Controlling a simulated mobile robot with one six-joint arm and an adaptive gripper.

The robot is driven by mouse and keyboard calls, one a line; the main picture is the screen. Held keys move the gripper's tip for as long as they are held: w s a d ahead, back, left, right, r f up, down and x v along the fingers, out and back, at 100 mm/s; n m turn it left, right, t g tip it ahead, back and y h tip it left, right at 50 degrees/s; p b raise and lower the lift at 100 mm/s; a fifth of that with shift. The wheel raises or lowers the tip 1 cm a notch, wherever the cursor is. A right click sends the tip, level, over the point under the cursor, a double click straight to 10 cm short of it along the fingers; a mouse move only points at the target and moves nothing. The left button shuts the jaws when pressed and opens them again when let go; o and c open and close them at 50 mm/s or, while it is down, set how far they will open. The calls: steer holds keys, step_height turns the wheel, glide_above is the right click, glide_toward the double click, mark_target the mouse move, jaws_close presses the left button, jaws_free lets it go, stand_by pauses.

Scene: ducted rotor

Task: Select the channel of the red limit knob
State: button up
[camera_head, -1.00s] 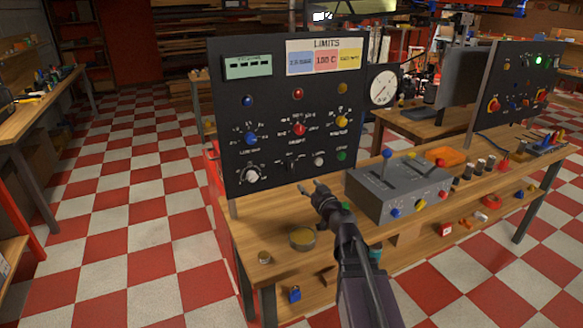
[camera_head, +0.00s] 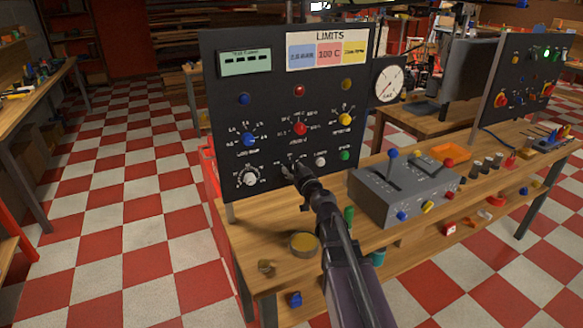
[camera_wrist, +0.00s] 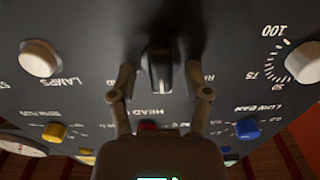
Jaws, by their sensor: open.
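The black panel (camera_head: 225,110) stands upright on the bench, with blue (camera_head: 249,140), red (camera_head: 300,129) and yellow (camera_head: 345,119) limit knobs. In the wrist view, upside down, the red knob (camera_wrist: 148,126) is mostly hidden behind my gripper. A black selector knob (camera_wrist: 160,68) sits on the panel below the red knob, with labels beginning "HEAD" and "R" partly covered beside it. My gripper (camera_wrist: 159,76) is open, with one finger on each side of the selector; contact cannot be told. In the head view my gripper (camera_head: 292,171) covers most of that selector.
A white dial knob (camera_head: 250,178) is left of the selector; a white button (camera_head: 321,161) and a green one (camera_head: 345,155) are right. A grey lever box (camera_head: 405,193) stands right of my arm. A round tin (camera_head: 303,244) lies near the bench front.

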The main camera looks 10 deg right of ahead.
steer(key=shift+w+a, duration=0.1)
jaws_close()
steer(key=shift+m, duration=0.5)
steer(key=m, duration=0.4)
steer(key=shift+m, duration=0.3)
steer(key=m, duration=0.6)
steer(key=shift+d+f, duration=0.1)
steer(key=shift+d, duration=0.1)
steer(key=shift+m, duration=0.3)
jaws_free()
